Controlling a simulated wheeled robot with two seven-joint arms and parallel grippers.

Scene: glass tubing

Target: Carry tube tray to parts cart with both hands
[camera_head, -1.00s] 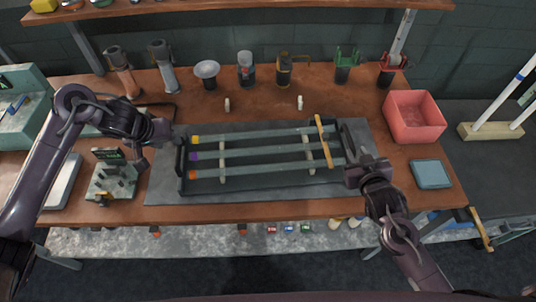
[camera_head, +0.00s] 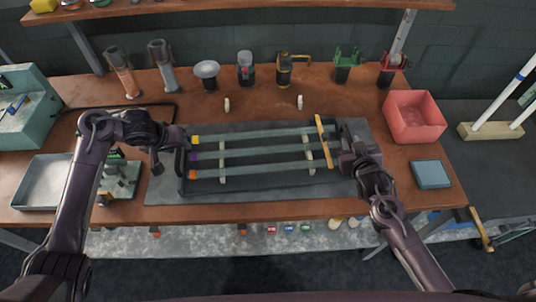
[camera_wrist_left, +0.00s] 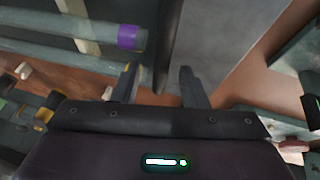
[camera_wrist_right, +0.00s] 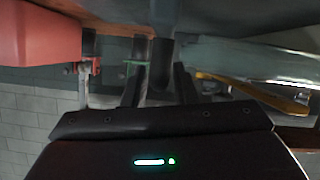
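The dark tube tray (camera_head: 245,189) lies on a grey mat on the workbench and holds three grey glass tubes, with yellow, purple and orange ends at the left. My left gripper (camera_head: 183,143) is at the tray's left end. In the left wrist view its fingers (camera_wrist_left: 158,86) are apart, with the dark end of the tray (camera_wrist_left: 165,45) running between or just beyond them. My right gripper (camera_head: 345,162) is at the tray's right end. In the right wrist view its fingers (camera_wrist_right: 160,82) are apart, with a dark upright piece (camera_wrist_right: 163,55) between them. Contact is unclear.
A red bin (camera_head: 414,118) and a blue pad (camera_head: 430,174) are right of the tray. A green fixture (camera_head: 118,180) and a metal pan (camera_head: 45,182) are at left. Several tools stand behind. A dark surface with a white-tubed rack (camera_head: 490,131) lies beyond the bench's right end.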

